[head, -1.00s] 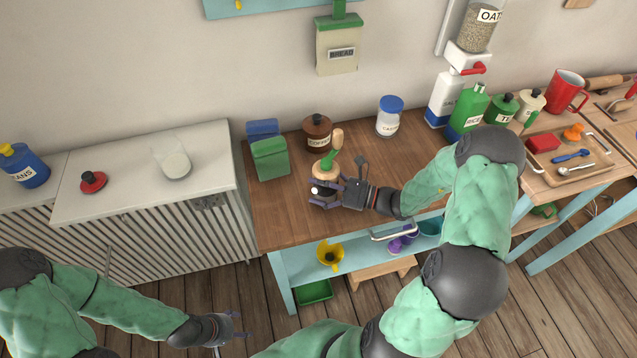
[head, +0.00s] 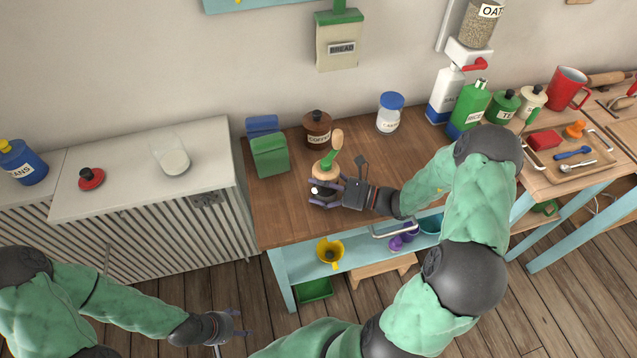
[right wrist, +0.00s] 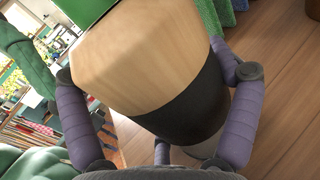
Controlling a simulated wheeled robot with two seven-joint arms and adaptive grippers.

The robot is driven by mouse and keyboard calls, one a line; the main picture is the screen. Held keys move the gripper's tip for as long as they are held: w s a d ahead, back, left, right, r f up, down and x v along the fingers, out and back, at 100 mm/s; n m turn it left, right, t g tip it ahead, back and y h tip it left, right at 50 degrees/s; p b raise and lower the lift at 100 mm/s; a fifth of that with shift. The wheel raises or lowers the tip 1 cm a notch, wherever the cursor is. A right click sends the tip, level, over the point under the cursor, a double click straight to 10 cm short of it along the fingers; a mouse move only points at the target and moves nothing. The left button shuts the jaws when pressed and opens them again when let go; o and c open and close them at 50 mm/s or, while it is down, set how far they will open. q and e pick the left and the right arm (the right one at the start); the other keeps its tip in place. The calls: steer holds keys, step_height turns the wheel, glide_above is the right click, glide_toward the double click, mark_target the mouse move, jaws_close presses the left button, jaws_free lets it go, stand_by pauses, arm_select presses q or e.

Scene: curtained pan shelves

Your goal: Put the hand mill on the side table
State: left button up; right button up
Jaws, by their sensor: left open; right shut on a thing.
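The hand mill (head: 324,171) has a pale wooden body with a dark lower band, a green top and a crank with a wooden knob. My right gripper (head: 322,195) is shut around its dark lower part, over the left half of a wooden-topped table (head: 283,218) with a pale blue frame. In the right wrist view the mill (right wrist: 150,60) fills the middle, with purple fingers on both sides. I cannot tell whether its base touches the wood. My left gripper (head: 236,326) is open and empty, low over the floor. I cannot tell which table is called the side table.
Green and blue boxes (head: 270,157), a coffee jar (head: 317,130) and a blue-lidded jar (head: 390,113) stand behind the mill. A white cabinet (head: 120,190) is at left. Another table (head: 590,178) with a tray is at right. Wood left and front of the mill is clear.

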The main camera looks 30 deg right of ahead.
steer(key=o, duration=1.4)
steer(key=shift+f, duration=0.1)
steer(key=v, duration=1.2)
jaws_close()
stand_by(0.6)
